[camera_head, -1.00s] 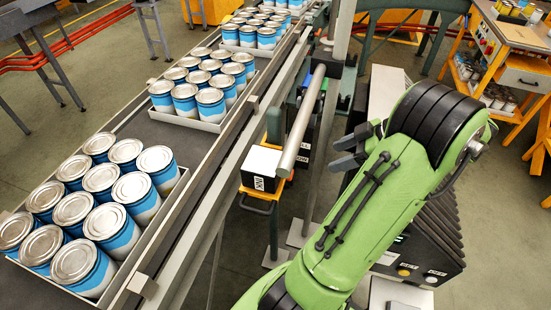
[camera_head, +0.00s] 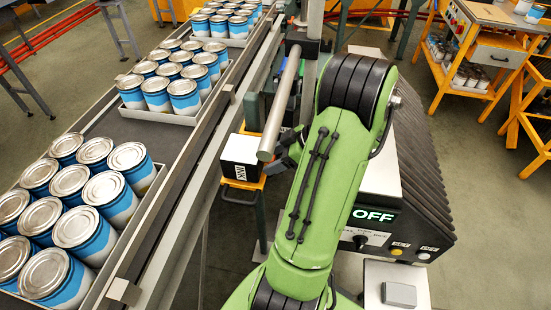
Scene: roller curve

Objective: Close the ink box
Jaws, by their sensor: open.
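The ink box (camera_head: 241,150) is a small box with a white top and a dark front with a white INK label. It sits on a yellow-orange bracket beside the conveyor's right rail. Whether its lid is open or shut is hard to tell at this angle. My gripper (camera_head: 284,158) is just right of the box, partly hidden behind my green arm and a grey metal tube. Its dark fingers are apart, and I see nothing held. I cannot tell whether a finger touches the box.
The grey tube (camera_head: 281,104) slants above the box's right side. Trays of blue-white cans (camera_head: 107,203) fill the conveyor on the left. A dark ribbed machine with an OFF display (camera_head: 375,215) stands right of my arm. A yellow workbench (camera_head: 484,70) is at the back right.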

